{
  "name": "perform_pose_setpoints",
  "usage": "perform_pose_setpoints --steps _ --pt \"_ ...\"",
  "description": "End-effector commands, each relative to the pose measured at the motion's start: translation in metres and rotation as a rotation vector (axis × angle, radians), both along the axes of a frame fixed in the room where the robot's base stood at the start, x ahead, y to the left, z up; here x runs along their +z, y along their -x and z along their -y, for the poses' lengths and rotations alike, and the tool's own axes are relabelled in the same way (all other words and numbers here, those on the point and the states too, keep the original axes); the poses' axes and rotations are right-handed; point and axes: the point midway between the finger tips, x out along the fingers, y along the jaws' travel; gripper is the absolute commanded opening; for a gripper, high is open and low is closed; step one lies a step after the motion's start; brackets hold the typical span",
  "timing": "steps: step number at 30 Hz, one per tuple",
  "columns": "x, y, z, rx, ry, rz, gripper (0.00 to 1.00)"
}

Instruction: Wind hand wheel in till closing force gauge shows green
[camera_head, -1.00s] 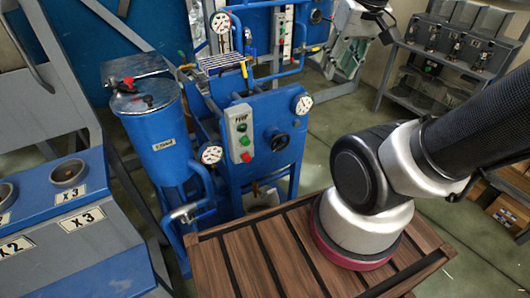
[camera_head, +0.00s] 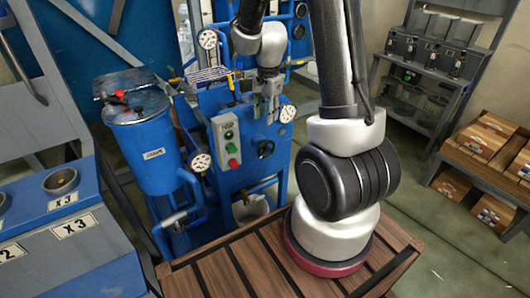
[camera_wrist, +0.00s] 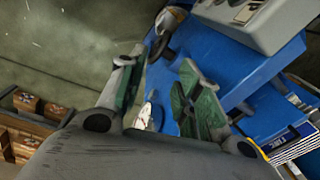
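A small black hand wheel (camera_head: 265,148) is on the front of the blue machine (camera_head: 240,181). A dark ring that looks like this wheel (camera_wrist: 160,46) shows beyond my fingertips in the wrist view. A round white gauge (camera_head: 288,113) sits to the wheel's upper right; its reading is too small to make out. My gripper (camera_head: 265,112) hangs above the wheel by the machine's upper front. In the wrist view my gripper (camera_wrist: 160,62) has its two green-padded fingers spread, with nothing clearly held. A pale shape (camera_wrist: 149,113), perhaps the gauge, shows between the fingers.
A control box (camera_head: 227,139) with green and red buttons is left of the wheel. Another gauge (camera_head: 200,162) and a blue vessel (camera_head: 150,148) stand further left. A slatted wooden surface (camera_head: 215,276) lies in front. Shelves with boxes (camera_head: 480,140) stand at right.

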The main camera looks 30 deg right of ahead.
Motion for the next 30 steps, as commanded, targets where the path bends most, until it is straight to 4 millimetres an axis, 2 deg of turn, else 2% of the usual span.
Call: perform_pose_setpoints --steps 1,3,7,14,24,30 --pt "-0.026 -0.005 0.003 -0.067 -0.006 -0.026 0.34" --pt "-0.054 -0.011 0.007 -0.157 -0.013 -0.047 0.34" --pt "-0.09 -0.016 0.011 -0.27 -0.018 -0.068 0.34" --pt "-0.117 -0.017 0.013 -0.32 -0.02 -0.078 0.34" --pt "-0.17 -0.017 0.012 -0.317 -0.02 -0.077 0.34" --pt "-0.181 -0.017 0.012 -0.316 -0.02 -0.075 0.34"
